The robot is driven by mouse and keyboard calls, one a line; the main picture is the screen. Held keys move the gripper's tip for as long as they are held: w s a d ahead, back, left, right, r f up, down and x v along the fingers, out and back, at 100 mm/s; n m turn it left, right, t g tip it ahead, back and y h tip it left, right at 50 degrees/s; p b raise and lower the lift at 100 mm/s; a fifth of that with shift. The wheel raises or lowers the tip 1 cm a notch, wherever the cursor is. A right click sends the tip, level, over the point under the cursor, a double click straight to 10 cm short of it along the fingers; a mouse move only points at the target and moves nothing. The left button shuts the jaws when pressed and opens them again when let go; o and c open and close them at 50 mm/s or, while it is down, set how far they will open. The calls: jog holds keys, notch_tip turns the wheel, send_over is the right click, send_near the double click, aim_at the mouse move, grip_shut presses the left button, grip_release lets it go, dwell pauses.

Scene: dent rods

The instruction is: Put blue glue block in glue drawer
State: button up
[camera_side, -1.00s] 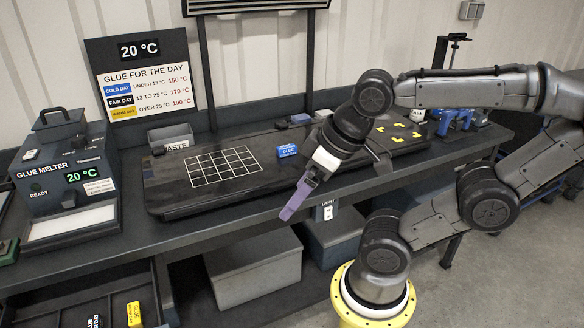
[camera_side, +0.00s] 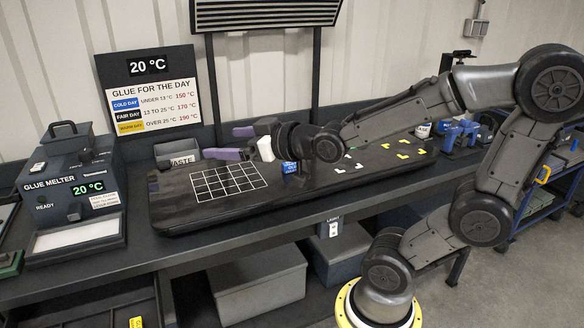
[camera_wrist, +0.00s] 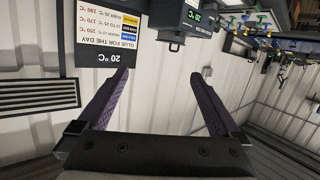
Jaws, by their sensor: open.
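In the wrist view, nothing is between the spread fingers (camera_wrist: 160,77); the upside-down sign and wall lie beyond. An open drawer (camera_side: 85,305) is at the bottom left, cut off by the picture edge, with a yellow block (camera_side: 136,322) in it. I cannot read its label.
The glue melter (camera_side: 75,185) stands at the left, reading 20 °C. The glue sign (camera_side: 150,95) and waste bin (camera_side: 183,158) are behind the mat. The grid (camera_side: 228,181) is bare. Grey boxes (camera_side: 262,285) stand under the bench.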

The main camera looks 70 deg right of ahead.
jog(key=w+d+f+m+t+h, duration=0.1)
jog(key=w+d+f+h, duration=0.1)
jog(key=d, duration=0.3)
jog(key=m+g+h, duration=0.5)
jog(key=m+h, duration=0.2)
send_near(294, 165)
jog(key=a, duration=0.2)
jog(key=shift+s+a, duration=0.3)
jog(key=shift+s, duration=0.05)
jog(key=shift+s+d, duration=0.25)
jog(key=shift+d, duration=0.05)
jog(key=shift+w+d+f, duration=0.1)
jog(key=shift+w+d, duration=0.05)
jog(key=shift+d, duration=0.15)
jog(key=x, duration=0.8)
jog(key=shift+x, duration=2.55)
jog(key=c, duration=1.4)
